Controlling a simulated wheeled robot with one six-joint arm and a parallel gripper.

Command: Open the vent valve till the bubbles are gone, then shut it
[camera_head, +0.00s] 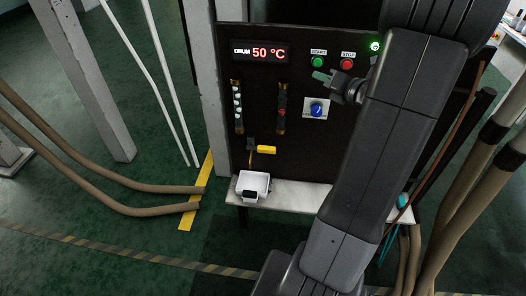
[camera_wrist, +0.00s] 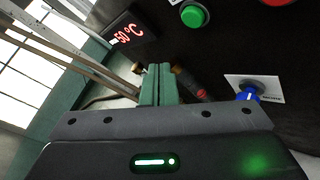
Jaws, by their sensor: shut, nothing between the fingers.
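The vent valve looks to be the yellow lever (camera_head: 266,149) low on the black panel, on a dark body with a thin spout above a white tray (camera_head: 241,186). The sight tube (camera_head: 238,106) above it holds several pale bubbles. A second tube (camera_head: 282,107) with a red mark stands to its right; it also shows in the wrist view (camera_wrist: 191,84). My gripper (camera_head: 318,76) is shut and empty in front of the panel, above and right of the lever. Its closed fingers (camera_wrist: 158,84) show in the wrist view. The lever is not discernible there.
The display (camera_head: 260,52) reads DRUM 50 °C. A green START button (camera_head: 318,62), a red STOP button (camera_head: 347,64) and a blue knob (camera_head: 316,110) are close to my gripper. A lit green lamp (camera_head: 375,46) is at upper right. My arm hides the panel's right side.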

